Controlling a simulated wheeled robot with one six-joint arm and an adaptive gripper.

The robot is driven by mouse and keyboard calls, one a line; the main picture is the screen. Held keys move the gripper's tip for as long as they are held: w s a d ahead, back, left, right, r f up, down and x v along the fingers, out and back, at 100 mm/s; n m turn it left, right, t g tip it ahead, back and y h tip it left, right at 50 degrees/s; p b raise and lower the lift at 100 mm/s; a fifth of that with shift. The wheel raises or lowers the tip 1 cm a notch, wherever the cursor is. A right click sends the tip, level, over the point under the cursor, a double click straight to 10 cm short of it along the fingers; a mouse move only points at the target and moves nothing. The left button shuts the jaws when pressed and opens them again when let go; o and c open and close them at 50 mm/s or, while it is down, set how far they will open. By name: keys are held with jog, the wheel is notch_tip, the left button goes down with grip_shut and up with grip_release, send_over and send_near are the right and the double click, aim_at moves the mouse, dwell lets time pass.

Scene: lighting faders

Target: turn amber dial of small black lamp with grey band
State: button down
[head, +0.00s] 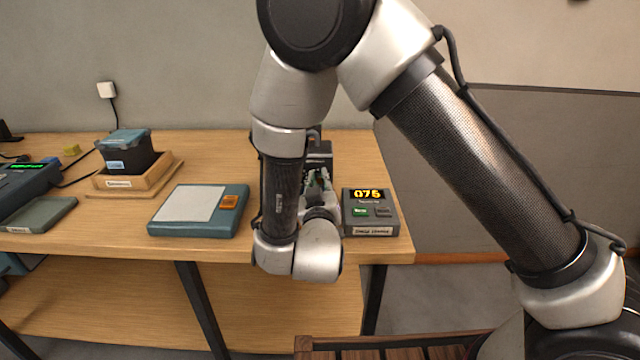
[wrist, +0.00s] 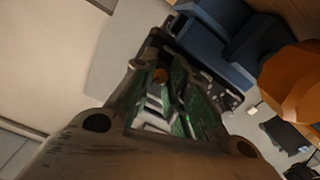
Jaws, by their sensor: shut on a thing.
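My gripper (head: 320,188) is over the right part of the table, mostly hidden behind my own wrist in the head view. In the wrist view its green-padded fingers (wrist: 163,88) are closed around a small amber dial (wrist: 161,75), of which only a bit shows between the tips. A small black body, seemingly the lamp (head: 319,149), stands just behind my gripper in the head view. Its dark edge also shows beyond the fingers in the wrist view. Its grey band cannot be made out, and the dial is hidden in the head view.
A dark box with an amber "075" display (head: 368,211) stands close right of my gripper, near the table's right edge. A teal box with a pale panel (head: 198,210) lies to the left. A black block on a wooden tray (head: 165,176) stands farther left. Cables lie at the far left.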

jog(key=shift+n, duration=1.2)
jog(key=c, duration=1.4)
grip_release()
jog(key=shift+o, duration=0.2)
jog(key=shift+s, duration=0.1)
jog(key=s, duration=1.2)
jog(key=shift+a, duration=0.25)
jog(key=shift+w, duration=0.15)
